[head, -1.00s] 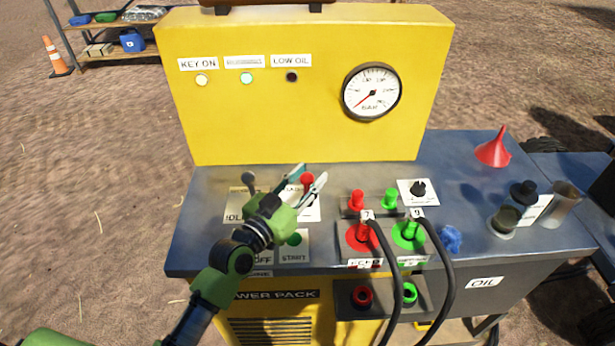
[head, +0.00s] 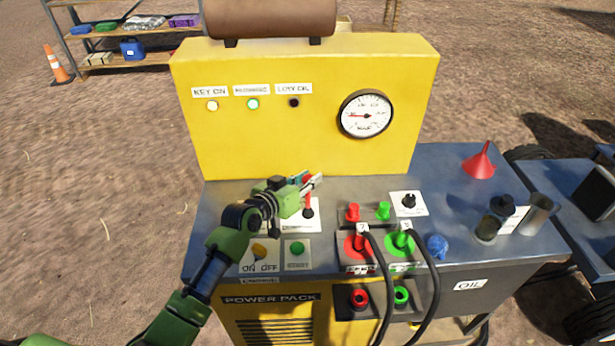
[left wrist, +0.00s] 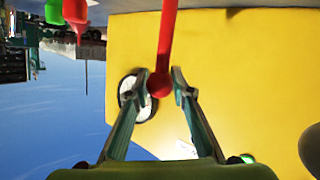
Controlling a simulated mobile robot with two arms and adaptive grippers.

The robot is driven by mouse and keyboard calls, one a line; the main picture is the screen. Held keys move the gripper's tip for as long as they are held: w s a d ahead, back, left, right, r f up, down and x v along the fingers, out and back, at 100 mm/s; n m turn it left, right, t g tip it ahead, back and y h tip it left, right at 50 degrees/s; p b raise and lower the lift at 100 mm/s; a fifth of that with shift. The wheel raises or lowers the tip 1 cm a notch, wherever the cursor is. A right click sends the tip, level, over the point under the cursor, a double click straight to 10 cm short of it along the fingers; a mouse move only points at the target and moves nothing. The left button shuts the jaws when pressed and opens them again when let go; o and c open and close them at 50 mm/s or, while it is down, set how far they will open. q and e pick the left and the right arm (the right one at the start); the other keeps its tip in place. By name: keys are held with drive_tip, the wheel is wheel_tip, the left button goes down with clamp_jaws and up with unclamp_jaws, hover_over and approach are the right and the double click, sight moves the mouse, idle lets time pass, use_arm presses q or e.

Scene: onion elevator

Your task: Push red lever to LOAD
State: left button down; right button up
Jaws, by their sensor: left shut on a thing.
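The red lever (head: 308,198) rises from a dark pivot on a white label plate (head: 288,217) on the power pack's grey-blue top. My left gripper (head: 311,183) reaches over from the left and is shut around the lever's upper end. In the left wrist view, the red stem and its ball knob (left wrist: 160,86) lie between the two fingertips (left wrist: 162,80). My gripper hides part of the plate, and its wording cannot be read. My right gripper is not in view.
A yellow panel (head: 290,145) with lamps and a pressure gauge (head: 366,114) stands behind the lever. In front are a green start button (head: 297,249) and a yellow ON/OFF switch (head: 259,250). Hose couplings (head: 399,243) and a red funnel (head: 480,161) are to the right.

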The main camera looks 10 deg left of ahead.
use_arm(q)
drive_tip(key=shift+n+g, duration=0.5)
drive_tip(key=shift+g, duration=0.4)
drive_tip(key=w, duration=0.1)
drive_tip(key=w+a, duration=0.1)
drive_tip(key=w, duration=0.2)
drive_tip(key=shift+a+f, duration=0.15)
drive_tip(key=shift+f, duration=0.25)
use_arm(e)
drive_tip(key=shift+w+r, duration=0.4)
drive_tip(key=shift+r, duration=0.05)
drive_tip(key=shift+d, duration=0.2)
use_arm(q)
drive_tip(key=c, duration=1.8)
unclamp_jaws()
drive_tip(key=shift+w, duration=0.1)
drive_tip(key=shift+o, duration=0.2)
drive_tip(key=shift+f, duration=0.1)
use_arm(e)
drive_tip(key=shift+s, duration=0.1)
